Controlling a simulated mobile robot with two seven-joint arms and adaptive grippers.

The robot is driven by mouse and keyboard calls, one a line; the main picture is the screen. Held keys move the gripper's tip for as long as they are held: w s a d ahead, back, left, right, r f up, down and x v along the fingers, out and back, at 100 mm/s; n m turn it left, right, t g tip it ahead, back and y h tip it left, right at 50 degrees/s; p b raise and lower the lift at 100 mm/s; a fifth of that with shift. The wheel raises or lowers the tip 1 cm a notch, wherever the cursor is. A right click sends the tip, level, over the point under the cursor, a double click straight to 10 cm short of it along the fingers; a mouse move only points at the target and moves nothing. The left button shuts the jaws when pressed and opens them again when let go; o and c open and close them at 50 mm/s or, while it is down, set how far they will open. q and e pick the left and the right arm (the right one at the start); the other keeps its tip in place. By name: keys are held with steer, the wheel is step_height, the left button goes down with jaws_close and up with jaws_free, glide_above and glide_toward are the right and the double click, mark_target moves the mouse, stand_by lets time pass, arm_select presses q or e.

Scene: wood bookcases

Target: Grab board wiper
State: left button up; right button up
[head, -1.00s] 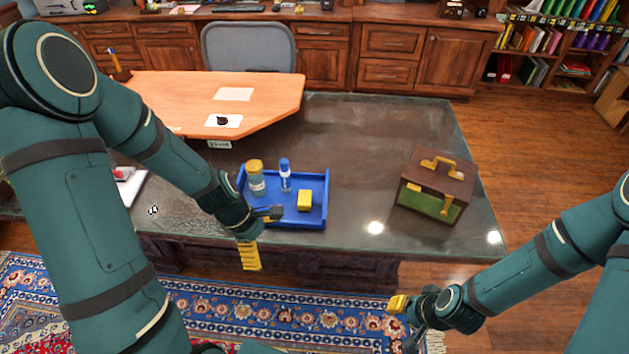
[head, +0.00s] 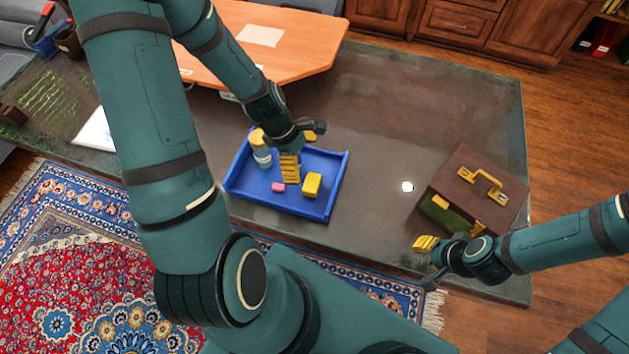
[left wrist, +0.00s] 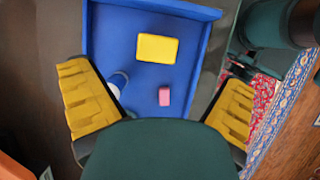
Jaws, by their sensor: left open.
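A yellow block (head: 312,184), which looks like the board wiper, lies in the blue tray (head: 333,200) on the dark desk. In the left wrist view the yellow block (left wrist: 157,48) lies ahead, between the lines of the fingers and apart from them. My left gripper (head: 300,150) is open and empty above the tray, fingers pointing down. Its two yellow fingers also frame the tray in the left wrist view (left wrist: 158,78). My right gripper (head: 430,263) is at the desk's front edge, its fingers apart with nothing between them.
A brown case (head: 480,190) stands on the right.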

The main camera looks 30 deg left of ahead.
mark_target(312, 182)
arm_select(q)
steer(key=f, duration=0.4)
steer(key=f+b, duration=0.1)
steer(key=f, duration=0.1)
steer(key=shift+w+d+f, duration=0.1)
steer(key=shift+d+f, duration=0.1)
steer(key=shift+d, duration=0.05)
arm_select(e)
steer(key=shift+s+a+f, duration=0.1)
steer(key=shift+f, duration=0.65)
arm_select(q)
steer(key=shift+b+x, duration=0.45)
steer(key=shift+x, duration=2.55)
arm_select(e)
steer(key=shift+s+f, duration=0.1)
steer(key=shift+f, duration=0.3)
arm_select(q)
steer(key=shift+d+r, duration=0.1)
steer(key=c, duration=1.1)
